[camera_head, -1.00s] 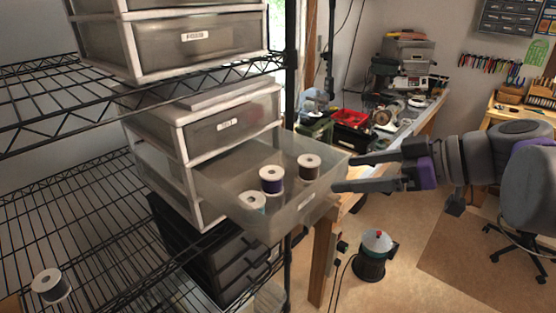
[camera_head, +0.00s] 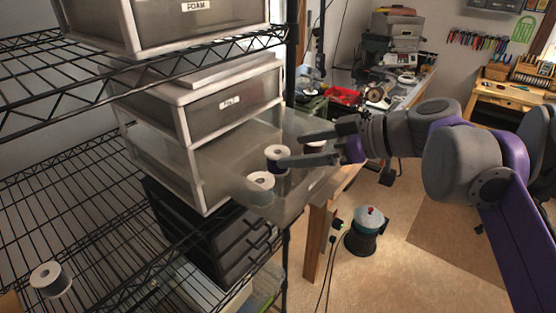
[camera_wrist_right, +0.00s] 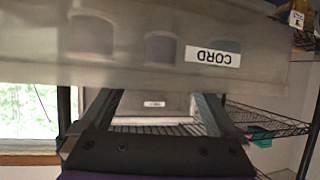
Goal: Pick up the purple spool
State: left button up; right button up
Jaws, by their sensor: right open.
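The purple spool (camera_head: 278,166), with a white top, stands upright in the middle of the pulled-out translucent drawer (camera_head: 225,160). My right gripper (camera_head: 292,149) is open and empty over the drawer's right part. Its nearer fingertip overlaps the purple spool's right edge in the head view; I cannot tell whether they touch. In the right wrist view, the open fingers (camera_wrist_right: 155,100) show below the drawer front (camera_wrist_right: 270,62), labelled CORD upside down. The purple spool (camera_wrist_right: 160,48) is blurred behind it, between two other spools. My left gripper is not in view.
A pale-topped teal spool (camera_head: 261,188) stands nearer in the drawer. A brown spool (camera_head: 315,146) is partly hidden behind my gripper. Another spool (camera_head: 50,280) stands on the wire shelf (camera_head: 105,225) at left. Drawer units sit above and below the open drawer.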

aim_at(274, 153)
jog(key=x, duration=0.3)
jog(key=shift+w+a, duration=0.1)
jog(key=shift+a, duration=0.1)
jog(key=shift+d, duration=0.1)
jog(key=c, duration=1.4)
